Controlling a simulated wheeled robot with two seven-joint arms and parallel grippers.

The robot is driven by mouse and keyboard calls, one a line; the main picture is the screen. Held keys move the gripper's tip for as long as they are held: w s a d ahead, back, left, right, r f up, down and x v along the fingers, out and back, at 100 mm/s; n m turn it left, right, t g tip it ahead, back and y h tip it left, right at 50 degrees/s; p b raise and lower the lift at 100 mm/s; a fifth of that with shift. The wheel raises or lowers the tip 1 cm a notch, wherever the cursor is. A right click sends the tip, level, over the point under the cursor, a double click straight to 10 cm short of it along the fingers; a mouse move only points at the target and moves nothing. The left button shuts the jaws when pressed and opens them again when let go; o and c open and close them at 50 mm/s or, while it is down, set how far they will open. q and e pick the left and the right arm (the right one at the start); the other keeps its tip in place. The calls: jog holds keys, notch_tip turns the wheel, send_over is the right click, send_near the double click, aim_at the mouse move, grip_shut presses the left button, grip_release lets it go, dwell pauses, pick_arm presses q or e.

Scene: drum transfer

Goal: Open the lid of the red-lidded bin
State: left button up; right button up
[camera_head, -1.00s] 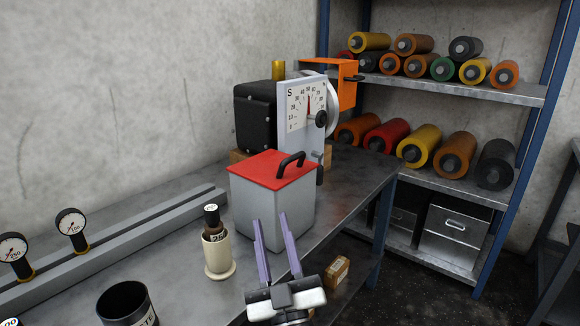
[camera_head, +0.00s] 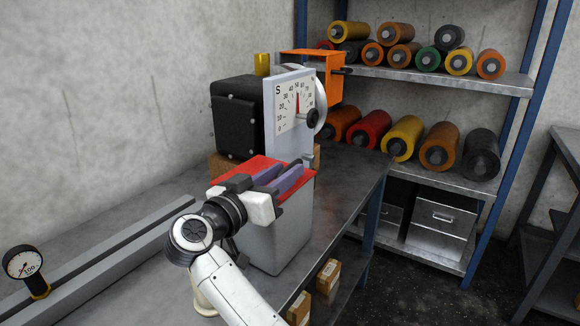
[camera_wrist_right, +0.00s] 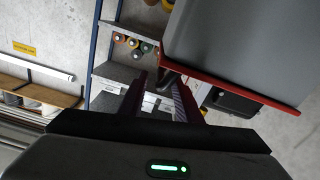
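The grey bin (camera_head: 278,238) stands on the metal bench with its red lid (camera_head: 247,166) lying shut on top. In the right wrist view the bin (camera_wrist_right: 245,40) appears upside down, with the red lid edge (camera_wrist_right: 240,88) against its wall. My right gripper (camera_head: 289,170) is over the lid, its two purple fingers apart, and hides the lid's black handle in the head view. In the right wrist view, a dark part of the handle (camera_wrist_right: 169,80) shows between the fingertips, close to the right finger. Contact is not clear. My left gripper is out of view.
A black motor box (camera_head: 237,118) and a white dial panel (camera_head: 285,110) stand right behind the bin. A grey rail (camera_head: 120,250) with a gauge (camera_head: 24,264) runs along the left. Shelves of coloured rollers (camera_head: 403,138) stand behind. Small cartons (camera_head: 328,277) sit below the bench.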

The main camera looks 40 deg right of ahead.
aim_at(301, 159)
jog(key=shift+x, duration=1.55)
grip_shut()
